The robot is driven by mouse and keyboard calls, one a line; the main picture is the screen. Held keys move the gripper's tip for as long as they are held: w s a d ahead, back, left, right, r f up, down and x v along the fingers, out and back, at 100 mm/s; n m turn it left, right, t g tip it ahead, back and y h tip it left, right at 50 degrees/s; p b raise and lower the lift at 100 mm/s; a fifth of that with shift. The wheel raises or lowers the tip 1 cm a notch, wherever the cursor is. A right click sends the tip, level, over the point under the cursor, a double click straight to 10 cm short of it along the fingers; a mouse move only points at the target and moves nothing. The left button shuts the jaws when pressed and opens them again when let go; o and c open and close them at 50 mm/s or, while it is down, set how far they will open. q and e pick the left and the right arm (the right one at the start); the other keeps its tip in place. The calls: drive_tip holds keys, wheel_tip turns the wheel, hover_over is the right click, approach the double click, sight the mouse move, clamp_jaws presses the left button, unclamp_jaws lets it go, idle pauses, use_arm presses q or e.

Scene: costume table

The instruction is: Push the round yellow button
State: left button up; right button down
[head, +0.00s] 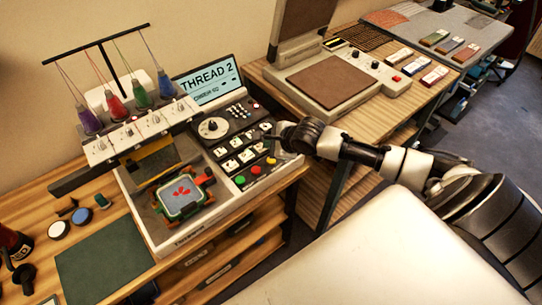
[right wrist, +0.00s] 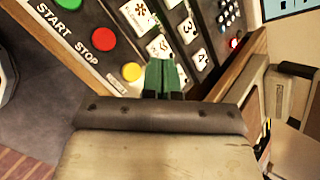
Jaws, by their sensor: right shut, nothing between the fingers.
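The round yellow button (right wrist: 131,71) sits at the end of a row with the red STOP button (right wrist: 103,39) and the green START button (right wrist: 67,5) on the dark control panel of the embroidery machine. The yellow button also shows in the head view (head: 271,160). My right gripper (right wrist: 164,76) is shut and empty, its green fingertips over the panel just right of the yellow button in the right wrist view. In the head view it hangs above the panel's right edge (head: 270,138). I see no clear contact with the button. My left gripper is not in view.
White keys (head: 238,154) and a round dial (head: 213,127) lie close to the buttons. A screen reading THREAD 2 (head: 208,78) stands behind. A hoop (head: 182,196) and thread spools (head: 113,103) are left. A press (head: 327,84) stands on the neighbouring table.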

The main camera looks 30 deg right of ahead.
sight(271, 161)
drive_tip(key=shift+f+b, duration=0.6)
drive_tip(key=shift+f, duration=1.3)
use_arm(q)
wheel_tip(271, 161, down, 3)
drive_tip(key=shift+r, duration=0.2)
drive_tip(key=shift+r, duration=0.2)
use_arm(e)
drive_tip(key=shift+f, duration=0.2)
drive_tip(key=shift+f, duration=0.2)
